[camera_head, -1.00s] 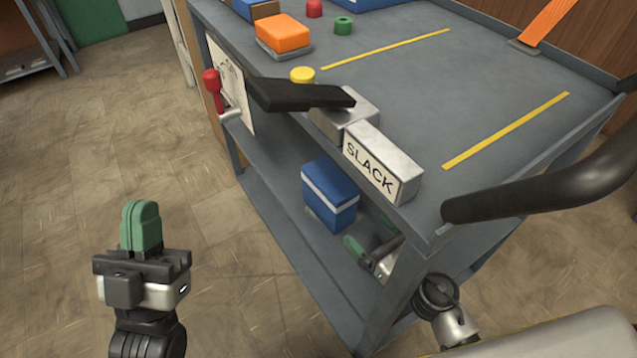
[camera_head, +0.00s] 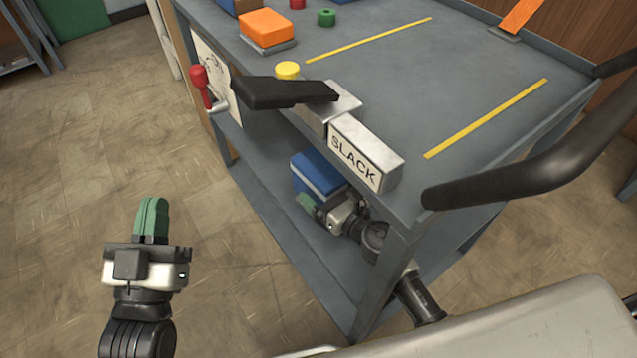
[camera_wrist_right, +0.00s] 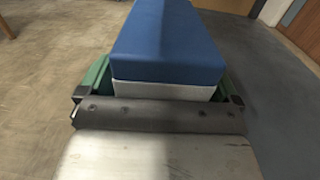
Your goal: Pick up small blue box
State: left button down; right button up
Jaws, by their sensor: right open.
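The small blue box (camera_head: 314,172) with a white band sits on the lower shelf of the cart. In the right wrist view the box (camera_wrist_right: 168,45) shows its blue top and white lower side, between the two green fingers. My right gripper (camera_head: 316,202) is open and reaches under the tabletop, with a finger on either side of the box. I cannot tell whether the fingers touch it. My left gripper (camera_head: 152,217) has its green fingers together and empty, over the floor away from the cart. The box's lower part is partly hidden by my right gripper in the head view.
The tabletop (camera_head: 400,100) overhangs the shelf (camera_head: 270,215). The cart's near corner post (camera_head: 385,275) stands in front of my right arm. A SLACK block (camera_head: 365,150), a black lever (camera_head: 285,93) and a thick dark handle (camera_head: 530,170) sit along the edge.

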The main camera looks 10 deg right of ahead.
jog(key=c, duration=1.1)
jog(key=shift+r, duration=0.1)
